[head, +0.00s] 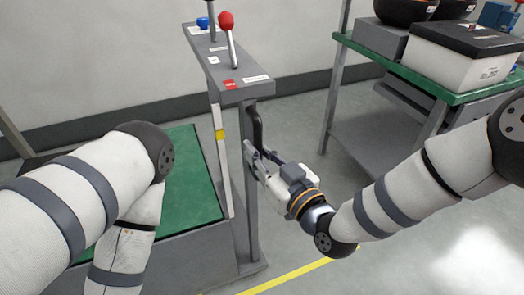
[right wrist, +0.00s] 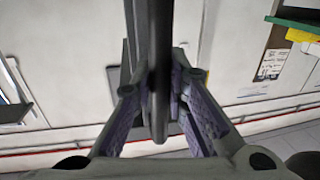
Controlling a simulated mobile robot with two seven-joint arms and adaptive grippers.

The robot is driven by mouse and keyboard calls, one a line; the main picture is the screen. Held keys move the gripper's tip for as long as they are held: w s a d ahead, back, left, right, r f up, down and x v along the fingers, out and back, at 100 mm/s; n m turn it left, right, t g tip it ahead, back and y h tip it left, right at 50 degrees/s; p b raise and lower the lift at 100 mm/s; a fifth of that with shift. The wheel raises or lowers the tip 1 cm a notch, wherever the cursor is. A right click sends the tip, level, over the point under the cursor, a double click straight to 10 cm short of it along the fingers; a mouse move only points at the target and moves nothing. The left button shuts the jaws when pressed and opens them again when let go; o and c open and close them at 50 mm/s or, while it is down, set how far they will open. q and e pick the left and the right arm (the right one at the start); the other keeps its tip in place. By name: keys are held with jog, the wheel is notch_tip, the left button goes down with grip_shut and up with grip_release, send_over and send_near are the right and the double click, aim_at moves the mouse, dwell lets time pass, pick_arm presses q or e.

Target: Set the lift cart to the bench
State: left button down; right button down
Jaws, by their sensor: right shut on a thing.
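The lift cart stands left of centre in the head view, with a green deck (head: 190,180) and a grey upright post. Its grey top panel (head: 225,75) carries a red-knobbed lever (head: 228,38) and a blue knob (head: 203,22). A dark handle (head: 256,122) runs down the post's right side. My right gripper (head: 258,155) is shut on this handle; the right wrist view shows a dark bar (right wrist: 160,50) between its fingers. The bench (head: 450,97), with a green top, stands at the right, apart from the cart. My left gripper is out of view.
A white box with a dark lid (head: 465,55) and dark round bowls (head: 405,8) stand on the bench. A lower shelf (head: 370,140) sits under it. Grey floor shows between cart and bench, with a yellow floor line (head: 290,277) in front. A wall runs behind.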

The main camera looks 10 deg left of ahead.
jog(key=shift+s+a+f, duration=0.1)
jog(key=shift+s+a, duration=0.15)
jog(key=shift+s, duration=0.05)
jog(key=c, duration=1.6)
grip_release()
jog(key=shift+c, duration=0.2)
jog(key=shift+o, duration=0.4)
jog(key=shift+a, duration=0.15)
jog(key=shift+w, duration=0.1)
jog(key=shift+d, duration=0.3)
jog(key=v, duration=1.1)
jog(key=shift+s+d, duration=0.15)
jog(key=shift+s, duration=0.2)
